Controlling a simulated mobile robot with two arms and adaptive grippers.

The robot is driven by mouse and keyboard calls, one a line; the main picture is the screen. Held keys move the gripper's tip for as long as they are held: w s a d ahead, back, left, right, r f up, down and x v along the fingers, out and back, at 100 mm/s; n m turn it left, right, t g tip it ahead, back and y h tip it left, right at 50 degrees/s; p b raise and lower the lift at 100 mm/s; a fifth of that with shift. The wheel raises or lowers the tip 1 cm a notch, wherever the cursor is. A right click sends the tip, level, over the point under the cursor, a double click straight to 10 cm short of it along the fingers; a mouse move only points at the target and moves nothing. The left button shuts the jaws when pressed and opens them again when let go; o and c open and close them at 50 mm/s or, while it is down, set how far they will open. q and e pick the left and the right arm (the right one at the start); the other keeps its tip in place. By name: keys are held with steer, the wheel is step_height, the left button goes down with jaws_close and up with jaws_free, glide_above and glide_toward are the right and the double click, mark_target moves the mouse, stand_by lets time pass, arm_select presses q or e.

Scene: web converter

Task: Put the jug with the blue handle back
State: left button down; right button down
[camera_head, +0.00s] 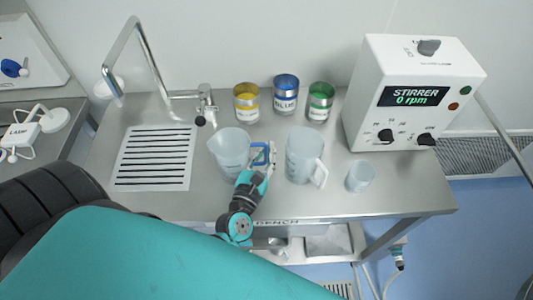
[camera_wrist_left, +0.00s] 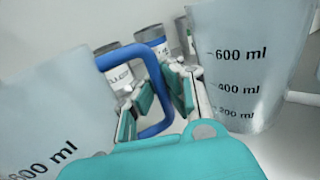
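The jug with the blue handle (camera_head: 230,150) is a translucent measuring jug standing upright on the bench, left of centre. Its blue handle (camera_head: 259,146) faces right. My left gripper (camera_head: 262,163) is at that handle. In the left wrist view the handle (camera_wrist_left: 154,68) passes between the gripper's teal pads (camera_wrist_left: 165,95), which stand apart on either side of it. The jug body (camera_wrist_left: 50,115) fills the left of that view. My right gripper is not in view.
A second jug (camera_head: 302,155) with a pale handle stands just right of my gripper, with a small beaker (camera_head: 360,176) beyond. Yellow (camera_head: 246,102), blue (camera_head: 286,95) and green (camera_head: 320,101) tins stand behind. A stirrer (camera_head: 408,95) stands right, a drain grid (camera_head: 153,158) left.

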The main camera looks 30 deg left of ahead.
arm_select(q)
steer(key=c, duration=2.1)
jaws_free()
steer(key=o, duration=0.6)
steer(key=shift+s, duration=0.15)
steer(key=s+b, duration=0.1)
steer(key=s, duration=0.2)
steer(key=s+d+b, duration=0.1)
steer(key=s, duration=0.3)
steer(key=s+d+b, duration=0.1)
steer(key=s+b, duration=0.1)
steer(key=s, duration=0.1)
steer(key=shift+s, duration=0.3)
steer(key=shift+s+r, duration=0.2)
steer(key=shift+s, duration=0.3)
